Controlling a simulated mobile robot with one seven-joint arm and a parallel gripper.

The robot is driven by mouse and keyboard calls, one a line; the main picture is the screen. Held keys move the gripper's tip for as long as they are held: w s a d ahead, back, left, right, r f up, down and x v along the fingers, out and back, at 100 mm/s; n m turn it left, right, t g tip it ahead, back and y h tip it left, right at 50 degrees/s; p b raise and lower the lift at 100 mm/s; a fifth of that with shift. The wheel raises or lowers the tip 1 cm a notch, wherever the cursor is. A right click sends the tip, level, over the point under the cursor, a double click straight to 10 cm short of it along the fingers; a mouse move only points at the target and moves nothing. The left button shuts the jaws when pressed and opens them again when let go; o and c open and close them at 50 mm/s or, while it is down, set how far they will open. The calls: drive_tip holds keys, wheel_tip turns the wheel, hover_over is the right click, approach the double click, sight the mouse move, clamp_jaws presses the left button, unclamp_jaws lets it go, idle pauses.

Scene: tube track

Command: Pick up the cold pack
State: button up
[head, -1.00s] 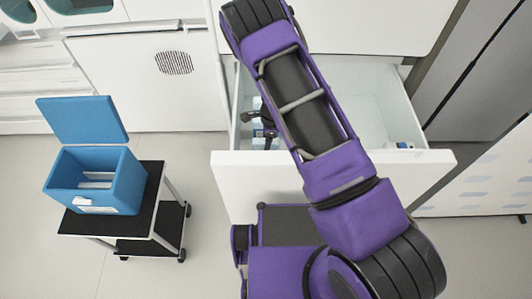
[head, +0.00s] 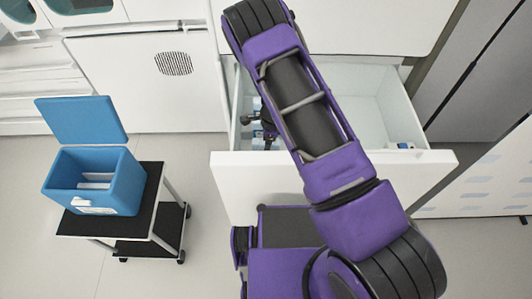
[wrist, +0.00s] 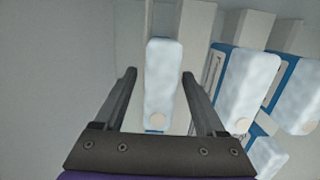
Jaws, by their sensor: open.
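In the wrist view a pale, frosty cold pack (wrist: 162,82) with a round cap at its near end lies between the two fingers of my gripper (wrist: 160,75). The fingers are open, one on each side of it, with a gap showing on both sides. More cold packs (wrist: 250,90) with blue sides lie to the right in the same drawer. The cold pack between the fingers cannot be made out there.
A blue box (head: 128,184) with its lid open stands on a black-topped cart (head: 151,200) at the left, with white items inside. A small blue-and-white item (head: 404,146) lies at the drawer's right. The drawer's left wall is close to my gripper.

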clamp_jaws()
drive_tip(key=shift+r, duration=0.1)
idle(0.4)
